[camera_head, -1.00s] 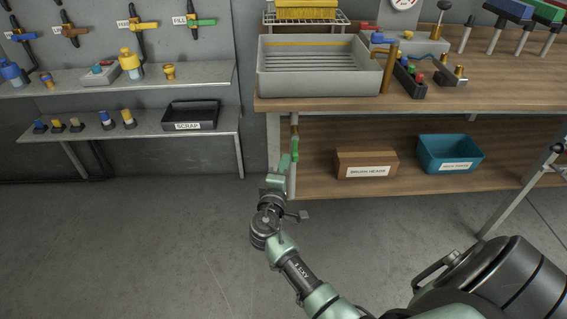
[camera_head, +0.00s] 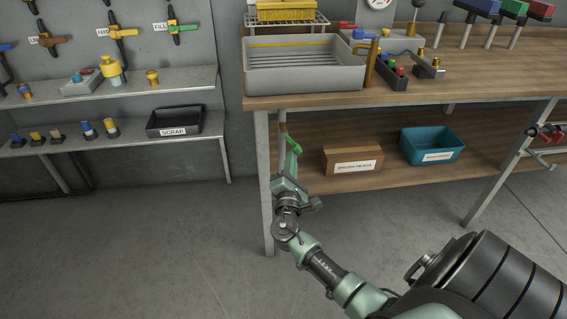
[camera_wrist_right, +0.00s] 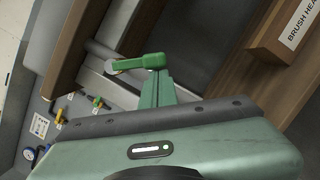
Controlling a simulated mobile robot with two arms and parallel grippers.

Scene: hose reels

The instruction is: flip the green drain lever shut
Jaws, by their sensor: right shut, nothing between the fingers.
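The green drain lever (camera_head: 292,143) is under the bench's front left corner, below the grey basin (camera_head: 305,78). In the head view it slants down to the right. In the right wrist view the lever (camera_wrist_right: 138,63) lies nearly sideways, just beyond my fingers. My right gripper (camera_head: 291,166) is shut and empty, its fingertips at the lever's lower end. It also shows in the right wrist view (camera_wrist_right: 157,88), close to or touching the lever; I cannot tell which. The drain pipe is partly hidden behind the lever. My left gripper is not in view.
The bench leg (camera_head: 263,185) stands just left of my right gripper. The lower shelf behind holds a brown box (camera_head: 352,160) and a teal bin (camera_head: 432,146). A black scrap tray (camera_head: 174,121) sits on the left wall shelf. The floor in front is clear.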

